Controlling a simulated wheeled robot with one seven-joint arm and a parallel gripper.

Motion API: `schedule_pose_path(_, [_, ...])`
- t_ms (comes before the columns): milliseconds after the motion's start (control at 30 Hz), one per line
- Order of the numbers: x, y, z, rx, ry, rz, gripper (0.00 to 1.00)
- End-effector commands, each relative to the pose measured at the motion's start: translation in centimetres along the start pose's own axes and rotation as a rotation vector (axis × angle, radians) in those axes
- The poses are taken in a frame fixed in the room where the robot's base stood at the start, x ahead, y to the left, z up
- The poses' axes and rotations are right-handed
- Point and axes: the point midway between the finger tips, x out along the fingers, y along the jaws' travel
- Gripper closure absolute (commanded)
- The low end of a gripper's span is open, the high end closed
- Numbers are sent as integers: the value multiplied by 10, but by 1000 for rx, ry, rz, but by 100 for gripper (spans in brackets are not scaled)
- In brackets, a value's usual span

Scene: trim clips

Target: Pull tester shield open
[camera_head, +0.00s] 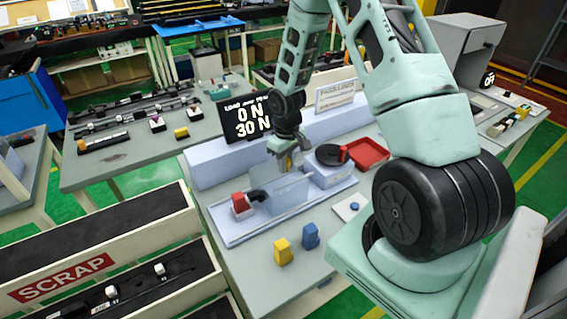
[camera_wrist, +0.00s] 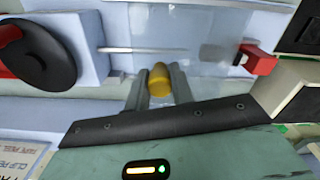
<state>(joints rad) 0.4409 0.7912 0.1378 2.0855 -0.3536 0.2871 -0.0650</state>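The tester (camera_head: 228,228) is a pale blue fixture on the grey bench. A clear shield panel (camera_head: 290,193) stands at its front middle, and it also shows as a see-through sheet in the wrist view (camera_wrist: 205,68). My gripper (camera_head: 287,160) is at the shield's upper edge. In the wrist view, the two fingers of my gripper (camera_wrist: 159,82) flank a yellow knob (camera_wrist: 159,78) and appear to touch it on both sides. How the knob joins the shield is hard to see. A red block (camera_head: 240,203) sits at the tester's left end.
The display (camera_head: 242,118) reads 0 N and 30 N. A black round part (camera_head: 331,154) and a red tray (camera_head: 367,153) are right of the shield. A yellow block (camera_head: 283,252) and a blue block (camera_head: 311,236) stand in front. A SCRAP bin (camera_head: 62,278) is at lower left.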

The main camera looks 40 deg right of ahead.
Motion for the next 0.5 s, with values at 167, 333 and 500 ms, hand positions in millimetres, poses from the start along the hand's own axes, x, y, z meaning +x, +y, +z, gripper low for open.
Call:
schedule_pose_path(167, [0, 0, -1, 0, 2, 0, 55])
schedule_pose_path(333, [0, 0, 0, 0, 1, 0, 55])
schedule_pose_path(500, [-10, 0, -2, 0, 5, 1, 55])
